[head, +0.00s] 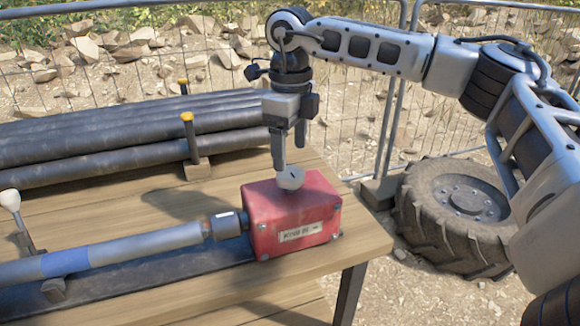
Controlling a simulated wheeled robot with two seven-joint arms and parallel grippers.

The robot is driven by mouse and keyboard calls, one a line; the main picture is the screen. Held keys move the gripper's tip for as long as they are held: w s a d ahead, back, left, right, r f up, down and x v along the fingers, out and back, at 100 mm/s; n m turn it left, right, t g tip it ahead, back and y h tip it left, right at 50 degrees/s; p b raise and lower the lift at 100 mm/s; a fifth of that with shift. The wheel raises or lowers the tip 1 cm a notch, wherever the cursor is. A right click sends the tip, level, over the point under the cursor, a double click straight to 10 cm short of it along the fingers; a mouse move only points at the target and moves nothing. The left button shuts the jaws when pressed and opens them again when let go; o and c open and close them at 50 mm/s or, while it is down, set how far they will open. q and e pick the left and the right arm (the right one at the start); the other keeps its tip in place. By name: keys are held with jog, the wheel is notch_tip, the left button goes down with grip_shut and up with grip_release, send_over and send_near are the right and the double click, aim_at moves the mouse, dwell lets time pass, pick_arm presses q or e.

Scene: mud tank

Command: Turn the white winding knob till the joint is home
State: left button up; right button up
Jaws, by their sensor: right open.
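The white winding knob (291,178) sits on top of a red box (291,216) near the right end of the wooden table. My right gripper (289,160) points down just above the knob. Its fingers are apart and open; whether one touches the knob I cannot tell. A grey pipe with a blue band (66,262) lies along the front left. Its dark end fitting (226,224) meets the left side of the red box. How far the joint is seated I cannot tell. My left gripper is not in view.
Several dark pipes (120,140) lie at the back left against posts with yellow caps (187,117). A white-knobbed lever (10,200) stands at the left edge. The wooden table (345,236) ends right of the box. A large tyre (455,215) and a wire fence (350,110) stand beyond.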

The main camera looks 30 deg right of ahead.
aim_at(290, 172)
notch_tip(290, 172, down, 5)
dwell(0.3)
jog(key=c, duration=1)
